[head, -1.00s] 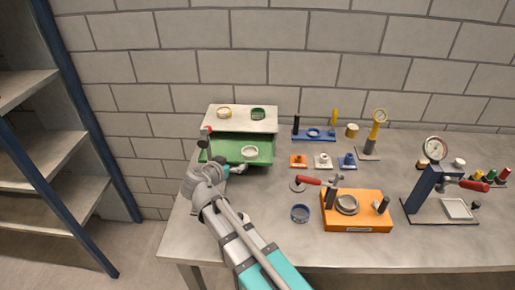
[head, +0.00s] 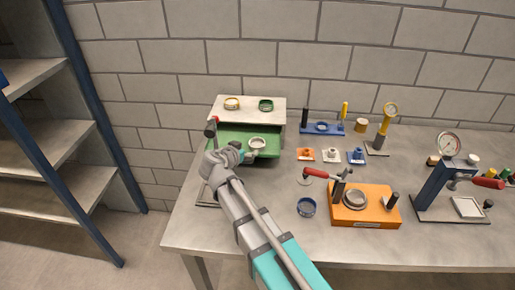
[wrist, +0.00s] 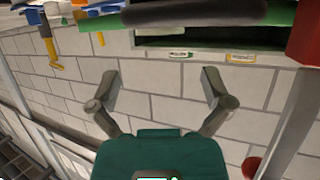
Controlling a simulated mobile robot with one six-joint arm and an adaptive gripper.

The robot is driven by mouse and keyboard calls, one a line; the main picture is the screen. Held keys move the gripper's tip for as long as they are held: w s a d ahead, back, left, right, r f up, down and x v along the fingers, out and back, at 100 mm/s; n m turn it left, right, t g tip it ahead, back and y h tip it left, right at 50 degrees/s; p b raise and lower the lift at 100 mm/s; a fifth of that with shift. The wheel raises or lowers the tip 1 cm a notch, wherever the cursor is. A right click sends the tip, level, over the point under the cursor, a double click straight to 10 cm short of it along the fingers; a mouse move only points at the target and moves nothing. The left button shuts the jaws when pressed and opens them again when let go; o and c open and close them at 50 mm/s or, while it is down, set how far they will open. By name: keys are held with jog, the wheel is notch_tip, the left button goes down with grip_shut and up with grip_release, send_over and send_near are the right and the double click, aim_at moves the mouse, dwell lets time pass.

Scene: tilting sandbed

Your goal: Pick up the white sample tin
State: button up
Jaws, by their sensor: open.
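The white sample tin (head: 257,142) is a small round tin on the green tray (head: 232,136) of the stand at the back left of the table. My gripper (head: 250,156) is just in front of the tin in the head view, partly hidden by my own wrist. I cannot tell whether it touches the tin. In the wrist view my gripper (wrist: 160,88) shows two fingers spread apart with nothing between them but the brick wall behind. I cannot make out the tin in the wrist view.
A yellow-ringed tin (head: 232,103) and a green tin (head: 265,105) sit on the pale upper shelf (head: 249,112). A red-topped post (head: 212,128) rises beside the tray.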

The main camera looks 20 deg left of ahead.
aim_at(260, 141)
jog(key=shift+b+x, duration=0.5)
jog(key=shift+x, duration=1.35)
jog(key=shift+b+x, duration=1)
jog(key=shift+x, duration=1.65)
jog(key=shift+r, duration=0.1)
jog(key=c, duration=0.9)
